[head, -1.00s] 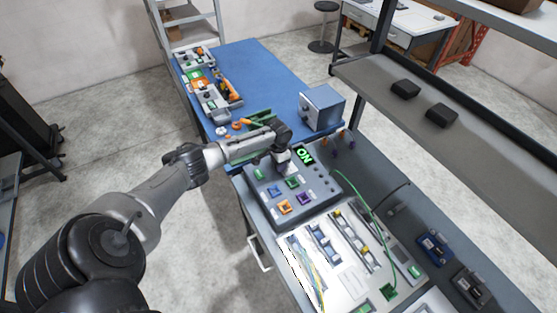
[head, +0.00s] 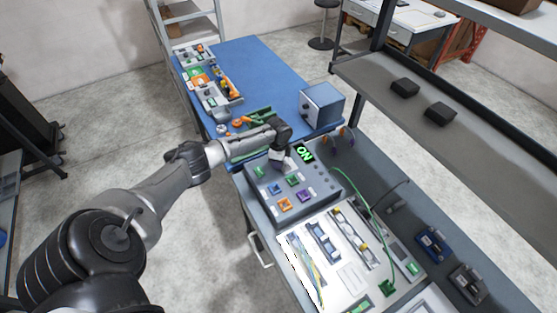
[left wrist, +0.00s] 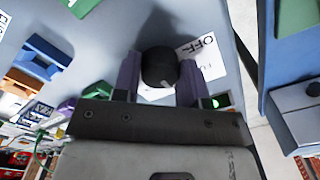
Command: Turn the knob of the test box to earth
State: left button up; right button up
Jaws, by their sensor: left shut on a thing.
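The grey test box (head: 322,186) stands on the bench in the head view, with coloured sockets on its top and a green lit display (head: 304,152) reading ON. My left gripper (head: 277,163) is over the box's far left part and points down. In the left wrist view the round black knob (left wrist: 160,66) sits between the two fingers of my left gripper (left wrist: 159,78), which is shut on it. The knob has a pale mark on its near side. A label reading OFF shows beside it; other lettering is partly hidden. My right gripper is in neither view.
A light panel (head: 350,279) with wiring and a green cable (head: 366,195) lies nearer on the bench. A blue-grey box (head: 322,106) stands behind on the blue table (head: 262,72). A shelf (head: 455,140) overhangs the right side.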

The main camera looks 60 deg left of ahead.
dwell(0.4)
pick_arm(q)
jog(key=o, duration=0.9)
jog(key=shift+o, duration=0.2)
jog(key=shift+r, duration=0.1)
jog(key=shift+r, duration=0.3)
notch_tip(320, 180, up, 13)
